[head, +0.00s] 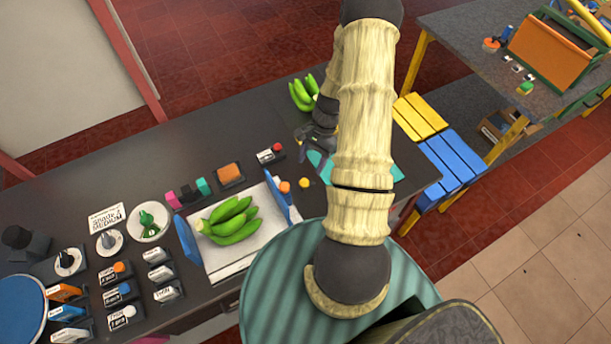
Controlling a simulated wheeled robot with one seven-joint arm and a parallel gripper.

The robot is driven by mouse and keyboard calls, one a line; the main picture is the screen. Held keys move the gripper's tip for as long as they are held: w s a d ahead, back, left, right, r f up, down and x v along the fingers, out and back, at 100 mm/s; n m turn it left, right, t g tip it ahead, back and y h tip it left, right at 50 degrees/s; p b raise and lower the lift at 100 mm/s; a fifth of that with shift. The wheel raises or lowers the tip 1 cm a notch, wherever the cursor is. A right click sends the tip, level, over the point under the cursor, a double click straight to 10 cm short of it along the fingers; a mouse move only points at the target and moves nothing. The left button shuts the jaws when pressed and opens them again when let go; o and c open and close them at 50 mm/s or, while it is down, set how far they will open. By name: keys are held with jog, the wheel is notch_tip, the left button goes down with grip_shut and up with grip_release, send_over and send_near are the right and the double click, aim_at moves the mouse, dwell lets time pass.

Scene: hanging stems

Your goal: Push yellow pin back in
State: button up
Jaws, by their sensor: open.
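A small yellow round knob (304,182), which looks like the yellow pin, shows on the dark counter just left of my arm. How far it stands out is too small to tell. A similar orange knob (284,187) is just left of it, by the blue side panel. My gripper (303,133) is open, beyond the yellow knob and apart from it, near a bunch of green bananas. My arm hides part of the gripper and the counter to its right.
Green bananas (230,220) lie on a white tray (222,264) between blue side panels. More bananas (304,92) are at the counter's back. Several labelled switches and knobs fill the left. A teal sheet (318,163) lies partly behind my arm. The counter's back left is clear.

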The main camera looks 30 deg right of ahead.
aim_at(304, 182)
jog(key=shift+p+x, duration=1.1)
jog(key=shift+x, duration=2.8)
